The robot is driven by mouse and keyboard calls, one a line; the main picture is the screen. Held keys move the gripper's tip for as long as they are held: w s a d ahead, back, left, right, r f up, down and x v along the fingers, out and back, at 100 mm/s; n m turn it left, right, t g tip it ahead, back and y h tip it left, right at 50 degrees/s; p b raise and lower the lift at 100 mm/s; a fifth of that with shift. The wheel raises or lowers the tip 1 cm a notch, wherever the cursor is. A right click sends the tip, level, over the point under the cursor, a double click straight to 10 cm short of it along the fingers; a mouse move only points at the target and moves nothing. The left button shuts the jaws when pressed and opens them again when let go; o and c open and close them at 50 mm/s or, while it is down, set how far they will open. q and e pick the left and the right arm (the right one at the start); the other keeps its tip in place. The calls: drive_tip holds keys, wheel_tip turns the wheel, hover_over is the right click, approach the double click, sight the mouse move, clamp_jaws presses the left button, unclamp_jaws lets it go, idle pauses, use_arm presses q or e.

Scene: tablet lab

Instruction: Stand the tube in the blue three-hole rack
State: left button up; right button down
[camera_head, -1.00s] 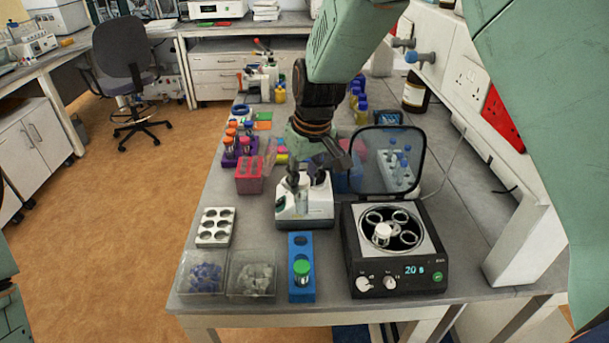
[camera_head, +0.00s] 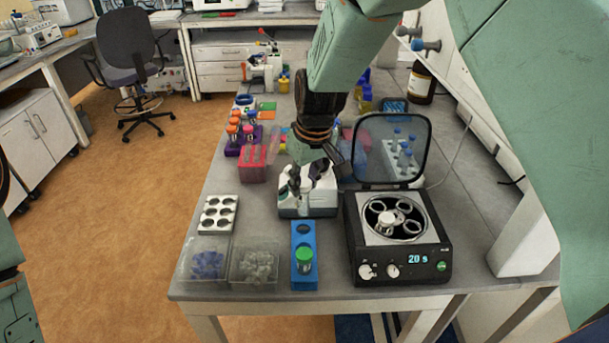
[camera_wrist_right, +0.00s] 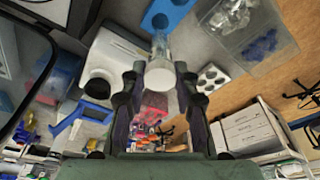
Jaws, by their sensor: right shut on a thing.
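My right gripper (camera_head: 306,180) is shut on a tube above a white benchtop device. In the right wrist view, its fingers (camera_wrist_right: 158,92) are around the tube with a white cap (camera_wrist_right: 159,74); its clear body (camera_wrist_right: 160,45) points toward the blue rack (camera_wrist_right: 178,8). The blue three-hole rack (camera_head: 303,277) stands at the front of the bench, nearer than the gripper. A green-capped tube (camera_head: 304,256) stands in it; the far hole looks empty. My left gripper is out of view.
The white device (camera_head: 307,204) is behind the rack. A centrifuge (camera_head: 398,272) with its lid up is on the right. Clear bins (camera_head: 232,283) and a white holed block (camera_head: 218,213) are on the left. A red rack (camera_head: 252,163) is farther back.

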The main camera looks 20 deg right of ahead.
sight(304, 197)
drive_tip(key=shift+w, duration=0.15)
drive_tip(key=shift+s+f+b, duration=0.15)
drive_tip(key=shift+f+b, duration=0.2)
drive_tip(key=shift+f, duration=0.4)
drive_tip(key=shift+s+f+b, duration=0.1)
drive_tip(key=shift+f+b, duration=0.25)
drive_tip(key=shift+f, duration=0.8)
drive_tip(key=shift+w+f, duration=0.15)
drive_tip(key=shift+f, duration=0.05)
drive_tip(key=shift+w, duration=0.15)
drive_tip(key=shift+s, duration=0.25)
drive_tip(key=shift+w+f, duration=0.25)
drive_tip(key=shift+f, duration=0.25)
drive_tip(key=shift+s+r, duration=0.15)
drive_tip(key=shift+s, duration=0.05)
